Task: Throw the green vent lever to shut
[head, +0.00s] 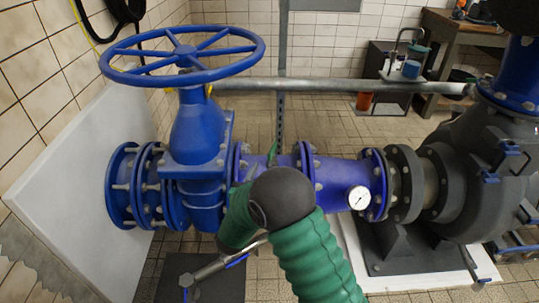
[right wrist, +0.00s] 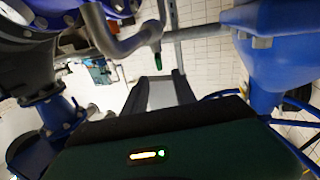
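The green vent lever (head: 272,152) shows as a small green piece above the blue pipe (head: 338,177) in the head view, just behind my right arm. In the right wrist view, a green tip (right wrist: 157,60) sits at the end of a bent grey pipe (right wrist: 128,40), a little beyond my right gripper (right wrist: 160,80). That gripper's dark and grey fingers point toward the lever and seem apart from it; their gap is unclear. In the head view, my arm's dark joint hides part of the pipe below the lever, and the fingers are not distinct. My left gripper is not in view.
A large blue handwheel (head: 185,52) tops the gate valve (head: 195,140) left of the lever. A dark pump (head: 470,180) stands at the right. A pressure gauge (head: 359,198) sits on the pipe. A grey horizontal pipe (head: 340,86) runs behind.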

